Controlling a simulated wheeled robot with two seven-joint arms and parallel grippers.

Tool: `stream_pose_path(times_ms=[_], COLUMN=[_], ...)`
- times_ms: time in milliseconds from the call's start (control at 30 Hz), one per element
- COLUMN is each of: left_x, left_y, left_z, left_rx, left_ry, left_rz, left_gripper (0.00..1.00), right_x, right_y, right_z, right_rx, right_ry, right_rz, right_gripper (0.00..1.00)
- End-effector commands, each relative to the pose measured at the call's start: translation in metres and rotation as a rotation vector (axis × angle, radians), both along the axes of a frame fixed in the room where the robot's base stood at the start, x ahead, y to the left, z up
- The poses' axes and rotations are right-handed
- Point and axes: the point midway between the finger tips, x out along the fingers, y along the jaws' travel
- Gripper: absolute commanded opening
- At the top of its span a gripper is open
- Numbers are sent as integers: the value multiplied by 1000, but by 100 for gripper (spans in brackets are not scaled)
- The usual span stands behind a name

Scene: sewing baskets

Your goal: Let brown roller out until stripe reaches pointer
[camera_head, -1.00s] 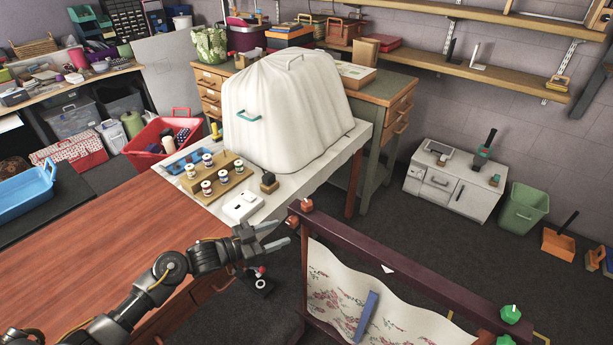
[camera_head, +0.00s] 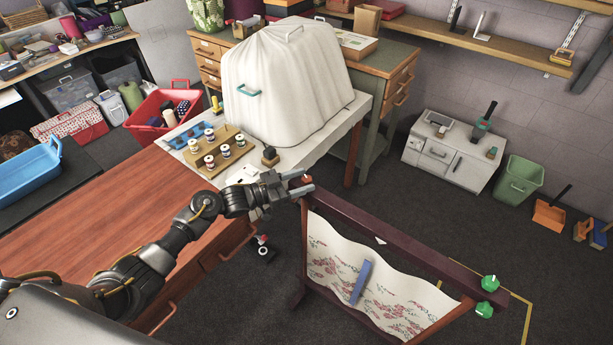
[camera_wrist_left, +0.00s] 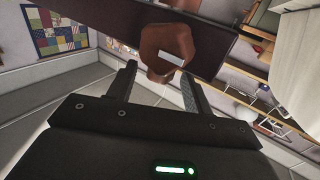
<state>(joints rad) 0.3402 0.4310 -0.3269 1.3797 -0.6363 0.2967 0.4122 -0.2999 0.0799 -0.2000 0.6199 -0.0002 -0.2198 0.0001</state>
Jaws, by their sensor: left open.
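A dark wooden frame (camera_head: 400,258) holds a white cloth with pink flowers (camera_head: 325,262). A brown knob (camera_head: 303,181) sits at the left end of its top bar. A small white pointer (camera_head: 380,240) is on that bar. A slanted blue bar (camera_head: 361,282) shows against the cloth; I cannot tell if it is the stripe. My left gripper (camera_head: 304,188) is at the brown knob. In the left wrist view the knob (camera_wrist_left: 165,50) is between the tips of the open fingers (camera_wrist_left: 157,82), with gaps at both sides. My right gripper is out of view.
Green knobs (camera_head: 489,283) are at the frame's right end. A wooden table (camera_head: 130,215) lies under my left arm. Behind stand a white covered machine (camera_head: 285,85) and spools on a wooden rack (camera_head: 222,155). Open floor lies right of the frame.

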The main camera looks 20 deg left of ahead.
Motion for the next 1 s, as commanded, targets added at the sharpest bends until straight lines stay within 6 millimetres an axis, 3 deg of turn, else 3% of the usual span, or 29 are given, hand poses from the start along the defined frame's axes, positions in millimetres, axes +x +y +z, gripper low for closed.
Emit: stream_pose_path(times_ms=[200,500,833,1000], left_x=[11,13,12,12], left_y=[-15,-17,-16,-16], left_z=[0,-1,-1,0], left_rx=[0,1,1,2], left_ry=[1,1,1,1], left_rz=[0,0,0,9], left_gripper=[51,51,9,7], right_x=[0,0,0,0], right_y=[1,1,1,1], right_z=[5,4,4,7], right_rx=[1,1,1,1], right_ry=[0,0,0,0], right_rz=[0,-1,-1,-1], right_gripper=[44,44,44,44])
